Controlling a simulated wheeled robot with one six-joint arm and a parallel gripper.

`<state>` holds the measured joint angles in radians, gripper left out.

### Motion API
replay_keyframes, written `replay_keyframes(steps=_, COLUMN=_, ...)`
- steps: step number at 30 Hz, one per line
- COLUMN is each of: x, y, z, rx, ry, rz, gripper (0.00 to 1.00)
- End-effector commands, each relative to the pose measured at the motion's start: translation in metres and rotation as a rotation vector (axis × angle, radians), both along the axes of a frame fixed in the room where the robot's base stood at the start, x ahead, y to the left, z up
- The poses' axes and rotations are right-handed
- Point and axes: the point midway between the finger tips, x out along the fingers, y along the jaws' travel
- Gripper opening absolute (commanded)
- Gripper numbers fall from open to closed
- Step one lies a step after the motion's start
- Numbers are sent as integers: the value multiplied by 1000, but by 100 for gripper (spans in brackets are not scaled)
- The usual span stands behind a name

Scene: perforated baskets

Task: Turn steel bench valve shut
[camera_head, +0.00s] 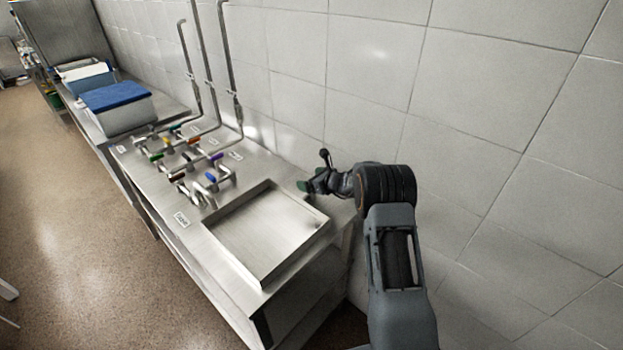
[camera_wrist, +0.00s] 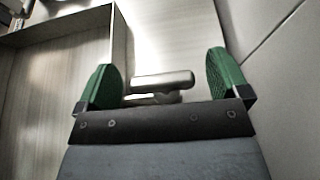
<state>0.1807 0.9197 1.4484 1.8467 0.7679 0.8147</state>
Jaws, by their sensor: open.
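My gripper (camera_head: 307,186) is at the far right end of the steel bench, between the sunken tray and the tiled wall. In the wrist view my gripper (camera_wrist: 161,68) is open, with its two green fingertips spread wide. A steel valve handle (camera_wrist: 163,81), a short rounded bar, lies crosswise between the fingers, close to the gripper's dark front plate. Gaps show between the bar's ends and both fingers. The lower part of the valve is hidden behind the plate. In the head view the valve is hidden by my gripper or too small to tell.
The shallow steel tray (camera_head: 262,232) is left of my gripper; its raised wall (camera_wrist: 118,42) is near the left finger. White tiled wall (camera_head: 370,75) rises close on the right. Several coloured-handle valves (camera_head: 185,160), pipes (camera_head: 232,60) and a blue-topped box (camera_head: 115,108) stand farther left.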

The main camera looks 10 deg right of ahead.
Motion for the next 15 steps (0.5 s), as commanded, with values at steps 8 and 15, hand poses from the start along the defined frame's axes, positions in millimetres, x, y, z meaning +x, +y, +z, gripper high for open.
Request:
replay_keyframes(steps=8, x=1, y=1, z=-1, rx=0, ry=0, rz=0, gripper=94)
replay_keyframes(steps=15, x=1, y=1, z=-1, rx=0, ry=0, rz=0, gripper=75)
